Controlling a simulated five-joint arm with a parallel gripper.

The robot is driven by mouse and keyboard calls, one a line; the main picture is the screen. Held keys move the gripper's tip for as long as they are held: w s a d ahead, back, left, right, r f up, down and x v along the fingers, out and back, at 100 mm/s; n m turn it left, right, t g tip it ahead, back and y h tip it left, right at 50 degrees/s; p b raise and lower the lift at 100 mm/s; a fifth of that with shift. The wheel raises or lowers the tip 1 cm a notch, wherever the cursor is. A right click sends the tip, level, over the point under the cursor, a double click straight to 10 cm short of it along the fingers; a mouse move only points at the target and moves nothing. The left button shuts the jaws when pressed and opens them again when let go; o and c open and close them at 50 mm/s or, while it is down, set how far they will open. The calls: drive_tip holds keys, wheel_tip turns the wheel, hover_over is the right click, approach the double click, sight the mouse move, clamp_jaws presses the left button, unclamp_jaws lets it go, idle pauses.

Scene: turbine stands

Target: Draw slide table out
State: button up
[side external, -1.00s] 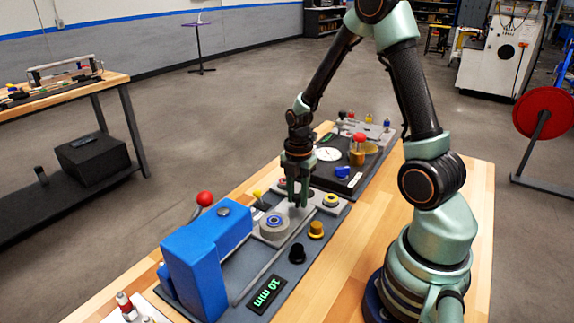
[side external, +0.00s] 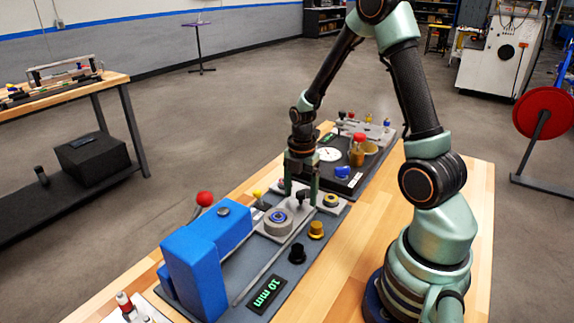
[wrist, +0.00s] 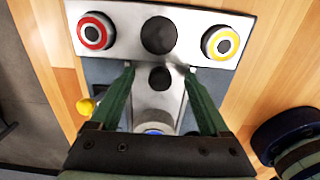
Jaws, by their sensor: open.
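The slide table (side external: 268,233) is a light grey slide on the dark grey base plate beside a blue block (side external: 195,270). It carries a round grey disc with a blue ring (side external: 278,220). A small black knob (side external: 301,196) stands near its far end, and it also shows in the wrist view (wrist: 160,77). My gripper (side external: 301,192) points down with its green fingers apart, one on each side of this knob. In the wrist view my gripper (wrist: 158,67) is open and the knob lies between the fingertips, with gaps on both sides. The disc is partly hidden by the gripper body there.
A yellow-ringed button (side external: 331,200) and a red-ringed button (wrist: 95,32) flank a larger black knob (wrist: 158,35). A yellow knob (side external: 316,229) and a black knob (side external: 297,253) stand on the plate. A red-balled lever (side external: 204,199) rises behind. Another instrument panel (side external: 343,180) lies beyond.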

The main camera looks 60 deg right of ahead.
drive_tip(key=shift+r, duration=3.45)
drive_tip(key=shift+a+r, duration=0.15)
drive_tip(key=shift+r, duration=0.1)
drive_tip(key=s+a+r+m+t, duration=0.2)
drive_tip(key=a+r+m, duration=0.5)
drive_tip(key=m, duration=0.2)
drive_tip(key=s+a+r+m+t, duration=0.2)
drive_tip(key=a+r+m+t, duration=0.1)
drive_tip(key=a+r+m, duration=0.4)
drive_tip(key=shift+s+a+m+t, duration=0.25)
drive_tip(key=shift+m+t, duration=0.05)
drive_tip(key=shift+m, duration=0.7)
